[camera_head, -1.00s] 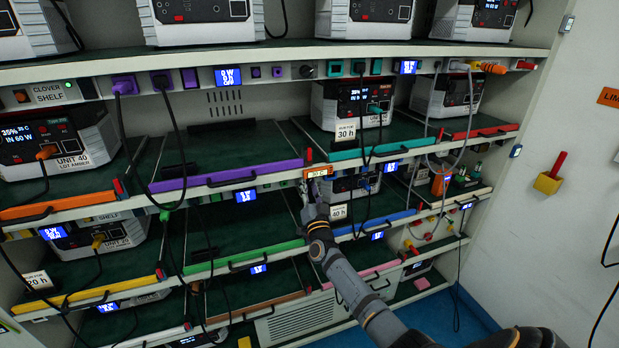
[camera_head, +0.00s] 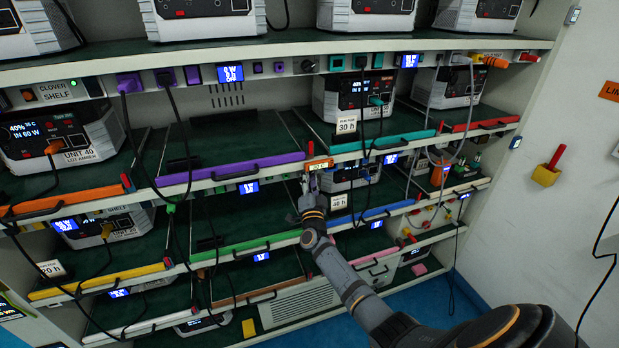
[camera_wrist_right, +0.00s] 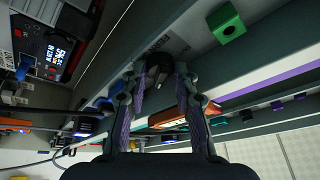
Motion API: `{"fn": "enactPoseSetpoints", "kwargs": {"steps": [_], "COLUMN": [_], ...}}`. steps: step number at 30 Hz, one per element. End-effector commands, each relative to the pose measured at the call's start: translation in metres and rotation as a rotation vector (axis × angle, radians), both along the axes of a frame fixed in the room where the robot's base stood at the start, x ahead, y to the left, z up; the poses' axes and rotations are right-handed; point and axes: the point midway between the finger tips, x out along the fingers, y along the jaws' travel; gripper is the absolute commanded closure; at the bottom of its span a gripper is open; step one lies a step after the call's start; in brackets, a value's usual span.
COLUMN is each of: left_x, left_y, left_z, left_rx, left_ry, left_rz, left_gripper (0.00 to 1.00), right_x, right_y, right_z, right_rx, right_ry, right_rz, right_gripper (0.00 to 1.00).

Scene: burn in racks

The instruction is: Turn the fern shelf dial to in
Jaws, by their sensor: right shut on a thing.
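In the head view the gripper hides the dial. My left gripper is not in view.
A green block (camera_wrist_right: 227,24) sits near the dial in the wrist view. A purple-edged tray (camera_head: 228,169) and a teal-edged tray (camera_head: 385,142) flank the orange-framed display. Dark cables hang across the shelf fronts. The floor at the lower right is clear.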

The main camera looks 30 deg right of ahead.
Motion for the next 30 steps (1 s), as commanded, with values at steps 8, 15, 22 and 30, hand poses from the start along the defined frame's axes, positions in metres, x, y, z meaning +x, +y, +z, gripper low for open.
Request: {"fn": "enactPoseSetpoints", "kwargs": {"steps": [8,15,22,30], "left_x": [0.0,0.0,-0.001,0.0], "left_y": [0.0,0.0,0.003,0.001], "left_z": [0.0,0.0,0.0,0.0], "left_rx": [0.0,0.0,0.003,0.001], "left_ry": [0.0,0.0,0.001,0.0], "left_rz": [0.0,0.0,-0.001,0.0], "left_gripper": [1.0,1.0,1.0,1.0], "right_x": [0.0,0.0,-0.004,-0.041], "right_y": [0.0,0.0,0.002,0.023], "right_z": [-0.002,0.0,-0.002,-0.017], "right_rx": [0.002,0.0,0.0,0.001], "right_ry": [0.001,0.0,0.0,0.003], "right_rz": [0.0,0.0,0.0,0.002], "right_gripper": [0.58,0.49,0.49,0.49]}}
